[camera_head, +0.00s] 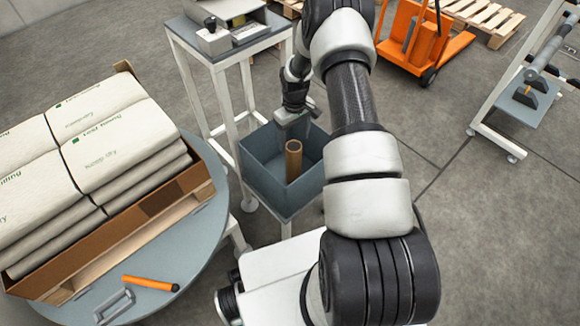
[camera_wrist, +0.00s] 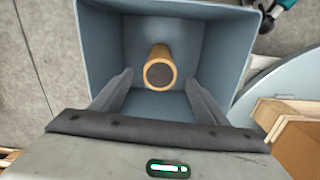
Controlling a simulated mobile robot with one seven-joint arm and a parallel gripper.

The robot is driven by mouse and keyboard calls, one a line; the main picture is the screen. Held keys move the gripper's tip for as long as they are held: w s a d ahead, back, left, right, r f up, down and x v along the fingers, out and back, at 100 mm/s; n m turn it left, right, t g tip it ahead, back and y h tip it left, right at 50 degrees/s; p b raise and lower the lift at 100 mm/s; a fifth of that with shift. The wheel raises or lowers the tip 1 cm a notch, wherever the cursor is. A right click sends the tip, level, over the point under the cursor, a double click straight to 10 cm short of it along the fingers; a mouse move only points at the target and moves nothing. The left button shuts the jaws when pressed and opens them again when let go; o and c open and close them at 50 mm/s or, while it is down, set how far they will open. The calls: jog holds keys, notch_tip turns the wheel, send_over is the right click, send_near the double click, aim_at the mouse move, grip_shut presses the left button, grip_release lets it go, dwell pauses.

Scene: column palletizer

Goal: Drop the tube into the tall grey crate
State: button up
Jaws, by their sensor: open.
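The brown tube (camera_head: 293,162) stands upright inside the tall grey crate (camera_head: 262,183), its top end showing above the near wall in the head view. In the wrist view the tube (camera_wrist: 159,70) is seen from above, within the walls of the crate (camera_wrist: 100,45). My gripper (camera_head: 293,117) is over the back part of the crate. In the wrist view its two fingers (camera_wrist: 160,92) are spread apart and empty, with the tube beyond them and clear of both. The tube's lower end is hidden by the crate wall in the head view.
A round grey table (camera_head: 195,255) at left bears a pallet box of white sacks (camera_head: 120,140), an orange-handled tool (camera_head: 150,283) and a grey metal piece (camera_head: 115,306). A white-legged stand (camera_head: 185,50) is behind the crate. An orange pallet truck (camera_head: 425,40) stands at the back.

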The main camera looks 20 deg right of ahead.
notch_tip(320, 180, up, 18)
jog(key=p, duration=0.3)
jog(key=shift+f+p, duration=0.25)
jog(key=shift+p, duration=0.15)
